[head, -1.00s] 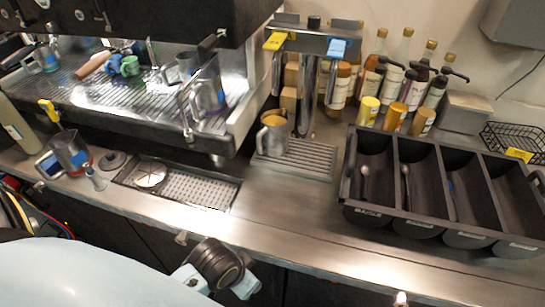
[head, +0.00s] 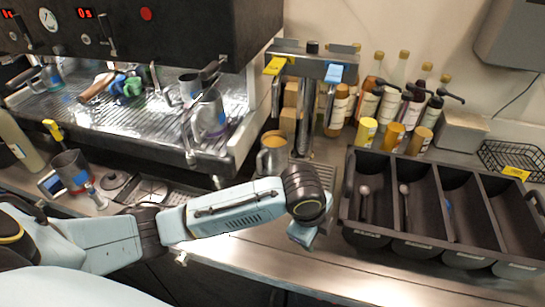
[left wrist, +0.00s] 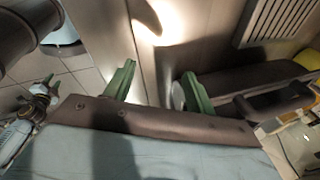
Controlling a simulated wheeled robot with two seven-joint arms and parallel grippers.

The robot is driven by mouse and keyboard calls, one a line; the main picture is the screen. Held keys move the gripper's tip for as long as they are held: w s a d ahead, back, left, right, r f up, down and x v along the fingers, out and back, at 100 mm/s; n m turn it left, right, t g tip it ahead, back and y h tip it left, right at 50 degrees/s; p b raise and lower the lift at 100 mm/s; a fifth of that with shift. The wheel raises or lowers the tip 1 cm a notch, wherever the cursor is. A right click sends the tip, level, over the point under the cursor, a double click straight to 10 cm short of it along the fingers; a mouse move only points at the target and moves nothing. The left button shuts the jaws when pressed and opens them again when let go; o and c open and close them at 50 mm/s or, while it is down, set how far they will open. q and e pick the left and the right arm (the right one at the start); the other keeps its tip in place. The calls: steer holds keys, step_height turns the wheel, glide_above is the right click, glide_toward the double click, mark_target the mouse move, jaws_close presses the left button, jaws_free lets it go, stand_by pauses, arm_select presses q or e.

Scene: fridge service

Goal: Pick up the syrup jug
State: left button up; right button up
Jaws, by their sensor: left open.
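A metal jug (head: 272,155) with amber liquid in it, which looks like the syrup jug, stands upright at the tap drip tray in the head view. My left arm reaches across the counter in front of it. The left gripper (left wrist: 158,72) is open and empty, its two green fingers apart over the counter edge in the left wrist view. In the head view its hand (head: 303,235) is in front and to the right of the jug, apart from it. The arm hides the counter just in front of the jug. I cannot make out the jug in the left wrist view.
A black divided bin (head: 372,238) with spoons stands right of the jug. The tap tower (head: 310,70) rises behind the jug, with several bottles (head: 366,100) beyond. The coffee machine (head: 190,30) is at left.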

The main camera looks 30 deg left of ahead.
arm_select(q)
steer(key=w+a+r+m+y, duration=0.3)
steer(key=w+a+r+m, duration=0.15)
steer(key=w+a, duration=0.35)
steer(key=y, duration=0.2)
glide_toward(262, 152)
steer(key=shift+m+g, duration=0.4)
steer(key=shift+m, duration=0.05)
steer(key=x, duration=0.4)
steer(key=w+x, duration=0.1)
steer(key=x, duration=0.3)
steer(key=w+x, duration=0.1)
steer(key=x, duration=0.3)
steer(key=shift+w+a, duration=0.15)
steer(key=shift+a, duration=0.2)
steer(key=shift+y, duration=0.3)
steer(key=shift+c, duration=0.3)
steer(key=shift+r, duration=0.1)
jaws_close()
